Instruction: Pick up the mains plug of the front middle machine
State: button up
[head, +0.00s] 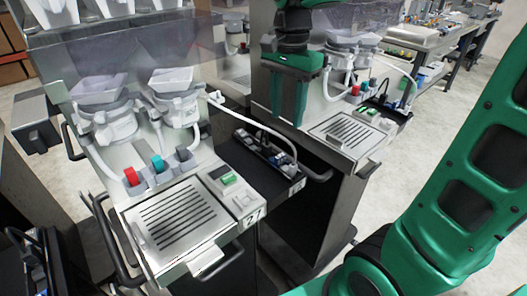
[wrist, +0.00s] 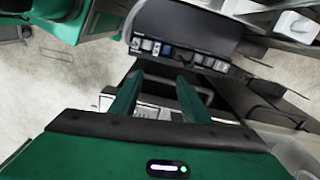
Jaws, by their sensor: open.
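My gripper (head: 288,100) is open and empty, fingers pointing down, over the gap between two dispensers in the head view. In the wrist view its two green fingers (wrist: 157,88) stand apart with nothing between them. The dispenser marked 27 (head: 180,215) is nearest. A second dispenser (head: 343,135) stands beyond my gripper. A white cable (head: 262,128) runs from the nearer machine to a black socket strip (head: 268,155) on its side shelf. A strip with a blue part (wrist: 168,52) shows ahead of my fingers in the wrist view. I cannot make out a separate plug clearly.
Black handles (head: 318,175) stick out from the machines. Pale floor (head: 385,195) is open at right. A workbench (head: 440,40) stands far back.

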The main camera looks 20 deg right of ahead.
jog(key=m, duration=0.1)
send_over(267, 144)
notch_tip(267, 144, down, 10)
jog(key=shift+a+r, duration=0.1)
jog(key=shift+r, duration=0.05)
jog(key=shift+s, duration=0.1)
dwell(0.4)
jog(key=shift+c, duration=0.7)
grip_shut()
